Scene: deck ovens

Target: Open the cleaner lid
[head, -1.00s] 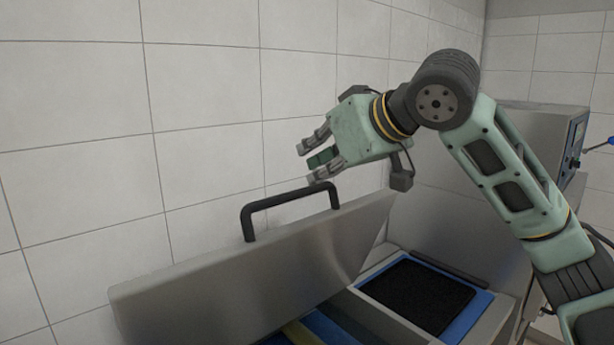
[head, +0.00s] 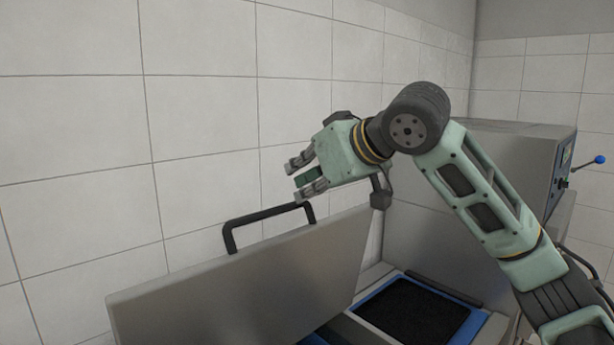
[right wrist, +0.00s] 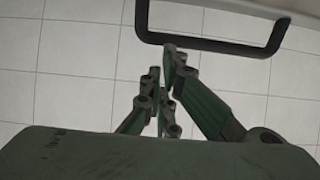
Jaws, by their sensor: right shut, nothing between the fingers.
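The cleaner lid (head: 250,280) is a broad steel panel, raised and tilted up from the cleaner, with a black bar handle (head: 265,214) on its upper part. The handle also shows in the right wrist view (right wrist: 210,45), just beyond the fingertips. My right gripper (head: 297,177) is just above the handle's right end in the head view. Its fingers are shut with nothing between them; they also show in the right wrist view (right wrist: 166,78). Whether a finger touches the handle or lid, I cannot tell. My left gripper is out of view.
Below and right of the lid is an open bay with a blue rim and black insert (head: 412,312). A steel machine (head: 510,165) with a blue-knobbed lever (head: 600,159) stands to the right. The tiled wall (head: 200,100) rises behind the lid.

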